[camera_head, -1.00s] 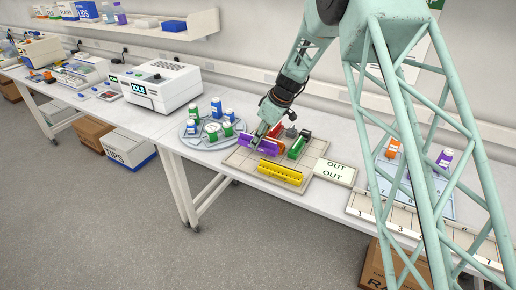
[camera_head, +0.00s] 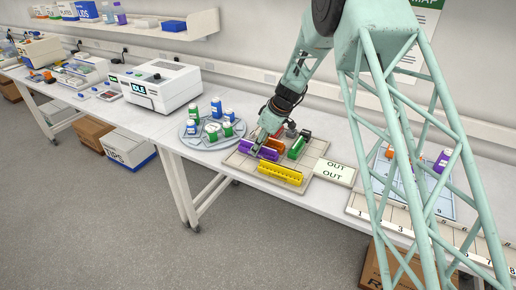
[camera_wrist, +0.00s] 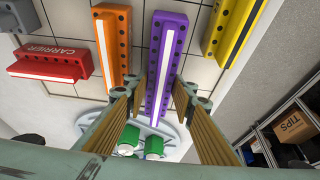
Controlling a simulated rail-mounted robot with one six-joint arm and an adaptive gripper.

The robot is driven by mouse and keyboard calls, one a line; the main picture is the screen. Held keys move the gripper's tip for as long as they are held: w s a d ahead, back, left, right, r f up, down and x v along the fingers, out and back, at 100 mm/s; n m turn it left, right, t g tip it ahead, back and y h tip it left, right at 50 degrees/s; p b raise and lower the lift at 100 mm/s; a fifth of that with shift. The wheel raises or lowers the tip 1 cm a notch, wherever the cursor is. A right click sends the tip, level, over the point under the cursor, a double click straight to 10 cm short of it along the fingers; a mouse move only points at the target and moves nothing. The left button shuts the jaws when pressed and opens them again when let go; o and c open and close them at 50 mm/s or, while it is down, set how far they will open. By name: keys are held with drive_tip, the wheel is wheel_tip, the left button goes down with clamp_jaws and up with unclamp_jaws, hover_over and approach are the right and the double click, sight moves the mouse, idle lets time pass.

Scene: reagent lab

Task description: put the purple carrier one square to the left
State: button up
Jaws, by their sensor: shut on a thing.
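The purple carrier (camera_head: 267,153), a long bar with a pale strip and dark holes, is between my gripper's (camera_head: 257,148) fingers on the tiled board (camera_head: 238,163). In the wrist view the purple carrier (camera_wrist: 166,60) runs lengthwise between the two ribbed fingers, which are shut on it. The orange carrier (camera_wrist: 111,45) lies to its left and the yellow carrier (camera_wrist: 232,30) to its right there, with gaps on both sides. In the head view the yellow carrier (camera_head: 280,172) is nearer the front edge. I cannot tell whether the purple carrier touches the board.
A green carrier (camera_head: 298,148) stands on the board, and a red carrier (camera_wrist: 45,64) shows in the wrist view. A round rack (camera_head: 190,137) with bottles is left of the board. An OUT plate (camera_head: 335,172) lies to the right. A white IDLE machine (camera_head: 157,85) stands farther left.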

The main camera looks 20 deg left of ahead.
drive_tip(key=shift+f, duration=0.2)
drive_tip(key=o, duration=0.6)
drive_tip(key=shift+o, duration=0.2)
drive_tip(key=shift+r, duration=0.25)
drive_tip(key=shift+d+r, duration=0.1)
drive_tip(key=shift+r, duration=0.15)
drive_tip(key=v, duration=1.1)
drive_tip(key=shift+d+r, duration=0.1)
drive_tip(key=shift+r, duration=0.05)
drive_tip(key=shift+s, duration=0.1)
